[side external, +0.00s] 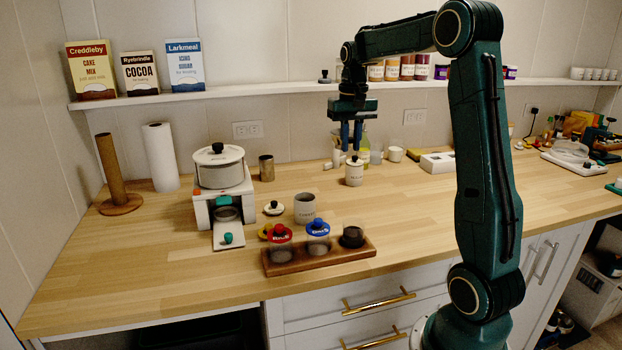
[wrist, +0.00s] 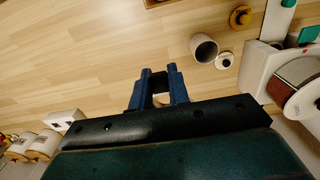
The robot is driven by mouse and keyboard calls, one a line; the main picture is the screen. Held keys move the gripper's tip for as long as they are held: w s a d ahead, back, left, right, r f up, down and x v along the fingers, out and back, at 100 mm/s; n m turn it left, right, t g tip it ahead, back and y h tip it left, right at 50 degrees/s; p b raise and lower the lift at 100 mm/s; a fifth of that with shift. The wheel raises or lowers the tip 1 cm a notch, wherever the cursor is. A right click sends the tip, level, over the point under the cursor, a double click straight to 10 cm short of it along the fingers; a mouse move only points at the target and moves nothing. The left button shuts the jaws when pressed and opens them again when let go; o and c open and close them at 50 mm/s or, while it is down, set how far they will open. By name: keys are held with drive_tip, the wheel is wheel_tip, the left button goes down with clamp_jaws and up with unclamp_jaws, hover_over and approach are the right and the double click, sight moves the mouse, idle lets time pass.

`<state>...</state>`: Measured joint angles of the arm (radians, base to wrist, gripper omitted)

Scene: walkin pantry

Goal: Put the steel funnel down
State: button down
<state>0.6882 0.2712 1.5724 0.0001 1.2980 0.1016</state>
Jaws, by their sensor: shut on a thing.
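My gripper (side external: 351,147) points down over the back middle of the counter, near a white lidded canister (side external: 354,174). In the wrist view its two blue fingers (wrist: 159,75) are closed on a small dark grey thing, which I take to be the steel funnel (wrist: 159,82). The fingers hide most of it, and its shape is unclear. In the side view it cannot be made out between the fingers. I cannot tell whether it touches anything below.
A grey mug (side external: 305,209), a loose lid (side external: 273,208) and a wooden tray (side external: 330,260) with jars stand in front. A shelf (side external: 240,93) runs behind. Counter front left is clear.

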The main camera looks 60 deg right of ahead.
drive_tip(key=shift+w+d+f, duration=0.3)
drive_tip(key=shift+d+f, duration=0.15)
drive_tip(key=shift+d, duration=0.1)
drive_tip(key=shift+f, duration=0.15)
wheel_tip(320, 180, down, 20)
drive_tip(key=shift+r, duration=0.15)
idle(0.6)
drive_tip(key=c, duration=1.3)
unclamp_jaws()
drive_tip(key=shift+c, duration=0.2)
